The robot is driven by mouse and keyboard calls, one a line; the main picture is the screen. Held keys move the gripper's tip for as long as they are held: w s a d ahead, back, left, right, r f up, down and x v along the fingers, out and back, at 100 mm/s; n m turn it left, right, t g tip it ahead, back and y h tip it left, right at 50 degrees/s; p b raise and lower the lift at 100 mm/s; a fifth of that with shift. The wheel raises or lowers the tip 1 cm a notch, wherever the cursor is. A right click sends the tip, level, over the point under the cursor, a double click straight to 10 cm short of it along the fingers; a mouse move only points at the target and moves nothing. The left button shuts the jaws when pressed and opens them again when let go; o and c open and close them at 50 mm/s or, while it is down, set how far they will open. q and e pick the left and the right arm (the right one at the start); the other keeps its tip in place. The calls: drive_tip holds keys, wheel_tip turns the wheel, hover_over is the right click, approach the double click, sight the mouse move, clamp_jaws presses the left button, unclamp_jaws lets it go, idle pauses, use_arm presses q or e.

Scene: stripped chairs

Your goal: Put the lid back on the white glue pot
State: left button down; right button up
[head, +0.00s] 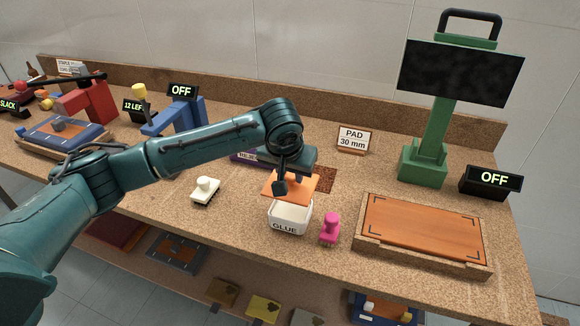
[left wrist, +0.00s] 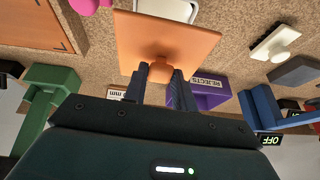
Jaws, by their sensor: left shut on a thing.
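The white glue pot (head: 290,222), lettered GLUE, stands upright near the bench's front edge with its top open. The lid is an orange square plate (head: 303,186) with a round knob. My left gripper (head: 282,186) is shut on the knob and holds the lid level, above and a little behind the pot. The pot (left wrist: 168,9) shows there past the lid's far edge, so the two are offset. My right gripper is not in view.
A white knobbed block (head: 205,191) lies to the left. A wooden tray (head: 425,225) is further right, near a green stand (head: 425,165). A purple REJECTS box (left wrist: 208,90) is behind the lid.

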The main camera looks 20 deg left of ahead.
sight(290, 184)
use_arm(q)
wheel_tip(290, 184, down, 3)
drive_tip(key=shift+f, duration=1.15)
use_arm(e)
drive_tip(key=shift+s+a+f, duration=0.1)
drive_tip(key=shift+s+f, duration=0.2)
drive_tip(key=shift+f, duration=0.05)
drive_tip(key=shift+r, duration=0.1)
use_arm(q)
drive_tip(key=shift+p, duration=0.4)
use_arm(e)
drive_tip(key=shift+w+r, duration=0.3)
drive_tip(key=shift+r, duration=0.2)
use_arm(q)
drive_tip(key=shift+p, duration=0.55)
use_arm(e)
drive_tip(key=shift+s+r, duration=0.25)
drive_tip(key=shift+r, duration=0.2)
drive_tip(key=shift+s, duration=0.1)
